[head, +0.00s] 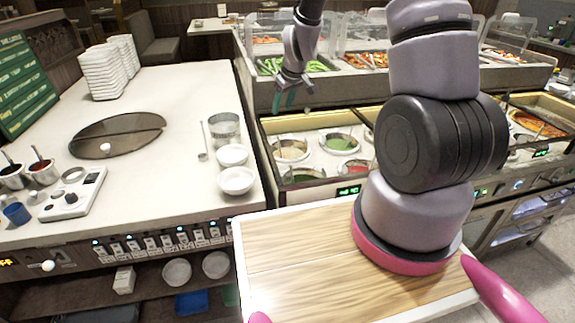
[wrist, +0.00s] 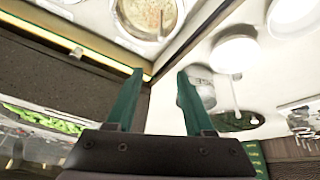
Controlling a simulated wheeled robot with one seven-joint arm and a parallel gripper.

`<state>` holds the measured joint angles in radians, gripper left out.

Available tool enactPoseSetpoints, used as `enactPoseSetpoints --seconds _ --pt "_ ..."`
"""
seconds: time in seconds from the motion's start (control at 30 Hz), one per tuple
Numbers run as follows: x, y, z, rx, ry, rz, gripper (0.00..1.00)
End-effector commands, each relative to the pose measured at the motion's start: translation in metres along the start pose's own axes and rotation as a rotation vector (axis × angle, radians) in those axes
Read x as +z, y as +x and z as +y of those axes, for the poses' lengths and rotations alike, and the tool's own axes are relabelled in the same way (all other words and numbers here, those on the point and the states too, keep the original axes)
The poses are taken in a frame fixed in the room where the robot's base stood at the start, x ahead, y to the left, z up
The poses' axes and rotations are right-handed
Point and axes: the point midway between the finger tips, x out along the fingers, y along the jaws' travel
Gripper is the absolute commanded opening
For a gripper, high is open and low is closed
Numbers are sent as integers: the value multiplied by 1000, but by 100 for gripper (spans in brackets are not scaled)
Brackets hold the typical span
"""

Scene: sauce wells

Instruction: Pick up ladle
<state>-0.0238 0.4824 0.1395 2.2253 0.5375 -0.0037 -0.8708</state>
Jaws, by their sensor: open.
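A thin metal ladle (head: 203,144) lies on the white counter, left of a metal pot (head: 224,125) and two white bowls (head: 236,181). In the wrist view the ladle (wrist: 236,96) shows small, to the right of my gripper's fingers. My gripper (head: 290,98) is open and empty, with teal fingers, raised near the back of the sauce wells. It is to the right of the ladle and apart from it. In the wrist view the gripper (wrist: 158,76) has its fingers spread with nothing between them. The pot is partly hidden behind a finger there.
Sauce wells (head: 339,142) sit right of the counter, several with sauce and some with utensils. Food trays behind clear guards (head: 362,38) stand at the back. A dark round plate (head: 118,136), stacked white containers (head: 103,72) and a scale (head: 72,195) are on the counter.

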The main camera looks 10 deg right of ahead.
Motion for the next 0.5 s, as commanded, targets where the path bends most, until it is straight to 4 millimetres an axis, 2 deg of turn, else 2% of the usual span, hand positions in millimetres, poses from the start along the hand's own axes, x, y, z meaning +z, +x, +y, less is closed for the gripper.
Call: enactPoseSetpoints --seconds 0.03,0.1,0.5 --pt "7 19 -3 -1 -23 -17 53" --pt "12 36 -4 3 -53 -26 53" --pt "22 95 -4 8 -85 -40 53"
